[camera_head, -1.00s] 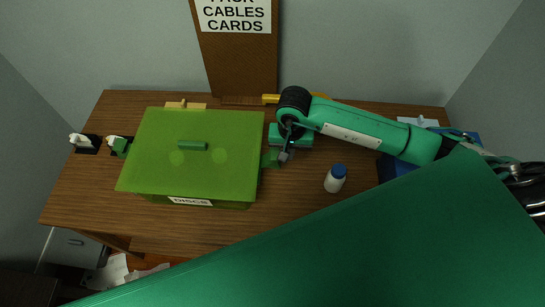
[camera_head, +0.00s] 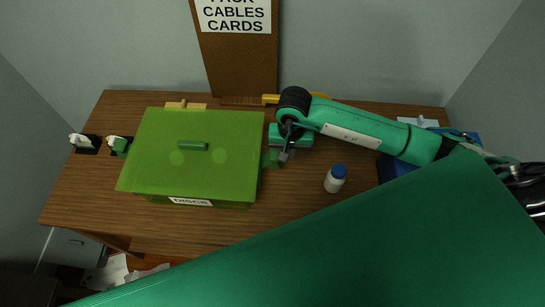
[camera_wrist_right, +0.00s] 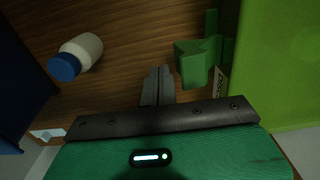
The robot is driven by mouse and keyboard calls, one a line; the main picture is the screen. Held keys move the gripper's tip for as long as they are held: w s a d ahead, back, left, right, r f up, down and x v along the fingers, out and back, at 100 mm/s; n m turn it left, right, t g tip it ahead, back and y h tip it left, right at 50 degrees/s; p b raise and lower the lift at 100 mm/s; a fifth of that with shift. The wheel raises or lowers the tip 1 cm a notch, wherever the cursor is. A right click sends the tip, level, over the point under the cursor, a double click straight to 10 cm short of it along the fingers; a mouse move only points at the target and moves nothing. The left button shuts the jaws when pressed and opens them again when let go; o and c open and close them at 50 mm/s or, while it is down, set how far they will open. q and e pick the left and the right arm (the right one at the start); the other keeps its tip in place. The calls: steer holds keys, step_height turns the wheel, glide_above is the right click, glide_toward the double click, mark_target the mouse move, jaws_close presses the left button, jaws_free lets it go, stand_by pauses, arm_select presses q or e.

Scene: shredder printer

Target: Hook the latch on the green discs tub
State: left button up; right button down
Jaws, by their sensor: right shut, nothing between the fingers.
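The green discs tub (camera_head: 200,158) stands on the desk with its flat lid (camera_head: 160,178) down over it; a DISCS label (camera_head: 191,202) is on its front. A small green latch piece (camera_head: 270,159) sticks out from its right side, and it also shows in the wrist view (camera_wrist_right: 194,63). Whether it is hooked cannot be told. My right gripper (camera_head: 284,156) is shut and empty, just right of the latch piece. In the wrist view its fingers (camera_wrist_right: 158,85) point down beside the latch piece, with a small gap. My left gripper is not in view.
A blue container (camera_head: 396,166) is farther right, partly hidden by my arm. Two small dark-based items (camera_head: 87,144) lie left of the tub. Bare desk lies in front of the bottle.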

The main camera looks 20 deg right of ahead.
stand_by(0.5)
steer(key=shift+w+a+r, duration=0.25)
steer(key=shift+a+r, duration=0.25)
steer(key=shift+a, duration=0.05)
steer(key=shift+w+a+r, duration=0.2)
steer(key=shift+a+r, duration=0.25)
steer(key=shift+a, duration=0.05)
steer(key=shift+d, duration=0.1)
steer(key=shift+s+d+r, duration=0.3)
steer(key=shift+d+r, duration=0.2)
steer(key=shift+d, duration=0.15)
steer(key=shift+s+d+r, duration=0.3)
steer(key=shift+d+r, duration=0.2)
steer(key=shift+d, duration=0.1)
step_height(320, 180, up, 7)
steer(key=p, duration=0.2)
stand_by(0.4)
stand_by(0.4)
